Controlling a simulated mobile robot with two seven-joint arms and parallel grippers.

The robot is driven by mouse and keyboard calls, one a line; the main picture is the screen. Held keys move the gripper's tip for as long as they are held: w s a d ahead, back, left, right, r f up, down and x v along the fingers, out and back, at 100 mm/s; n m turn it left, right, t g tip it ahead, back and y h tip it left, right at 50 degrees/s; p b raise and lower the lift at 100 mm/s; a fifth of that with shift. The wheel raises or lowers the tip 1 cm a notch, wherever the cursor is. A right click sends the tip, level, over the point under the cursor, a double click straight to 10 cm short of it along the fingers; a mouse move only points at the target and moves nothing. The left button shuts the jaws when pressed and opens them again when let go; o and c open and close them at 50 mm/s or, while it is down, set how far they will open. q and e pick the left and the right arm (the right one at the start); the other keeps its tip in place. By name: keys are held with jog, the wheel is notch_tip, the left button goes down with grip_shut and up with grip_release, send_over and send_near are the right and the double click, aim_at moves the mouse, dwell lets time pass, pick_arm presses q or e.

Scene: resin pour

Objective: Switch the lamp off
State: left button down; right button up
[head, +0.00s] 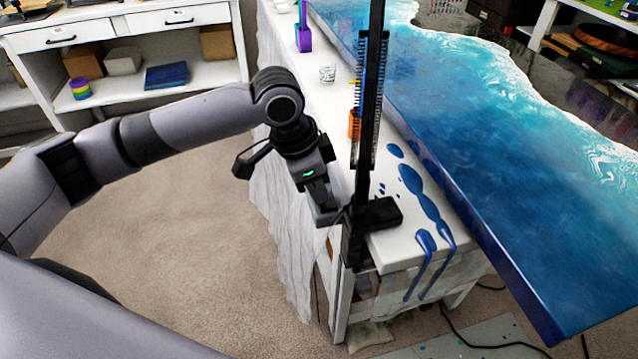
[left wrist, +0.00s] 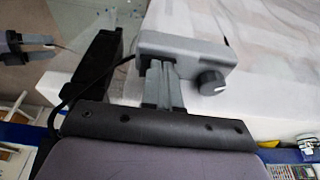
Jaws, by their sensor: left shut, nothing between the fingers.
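The lamp's black post (head: 362,130) rises at the near corner of the white table. A black box (head: 380,213) juts out from its foot. In the left wrist view a grey box (left wrist: 185,48) carries a round dark knob (left wrist: 212,83) with a pale mark. My left gripper (head: 329,214) is shut and empty, close beside the post's foot. In the left wrist view its fingers (left wrist: 162,88) end at the grey box, just beside the knob. I cannot tell whether they touch. The lamp's light head is out of view. My right gripper (left wrist: 38,48) shows small at the left wrist view's edge, fingers apart.
A large blue resin slab (head: 500,150) lies right of the post. Blue spills (head: 420,195) run over the white table's corner. A clear cup (head: 327,74) and a purple holder (head: 303,38) stand farther back. Open floor (head: 190,220) lies to the left.

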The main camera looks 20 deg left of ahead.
pick_arm(q)
notch_tip(320, 180, up, 4)
jog(key=p, duration=0.4)
jog(key=shift+s+d+r, duration=0.1)
jog(key=shift+r, duration=0.05)
jog(key=v, duration=0.9)
jog(key=shift+s+r, duration=0.3)
jog(key=shift+s, duration=0.1)
pick_arm(e)
notch_tip(320, 180, up, 5)
jog(key=shift+s+a+r, duration=0.1)
jog(key=shift+s, duration=0.05)
pick_arm(q)
jog(key=shift+r, duration=0.1)
